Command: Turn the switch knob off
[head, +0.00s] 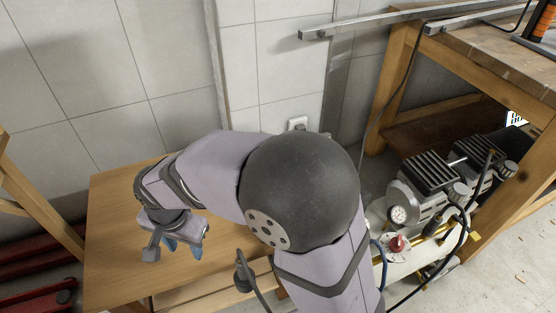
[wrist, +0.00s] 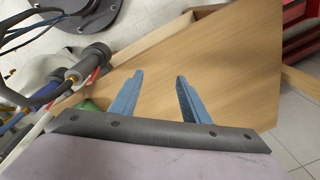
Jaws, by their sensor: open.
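A red knob (head: 397,243) sits on a round pale plate on the compressor (head: 430,205), at the lower right of the head view. My gripper (head: 183,247) is over the wooden table at the left, well apart from the knob, with my arm between them in the picture. In the wrist view my gripper (wrist: 160,77) shows two blue fingers spread apart with only bare table between them. The wrist view shows compressor parts and hoses at its left; I cannot make out the knob clearly there.
The wooden table (head: 115,225) is bare around my gripper. Black cables and a blue hose run near the knob. A wooden workbench (head: 480,60) stands over the compressor at the right. A white wall socket (head: 297,123) is behind my arm. Red metal parts (head: 35,290) lie at the lower left.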

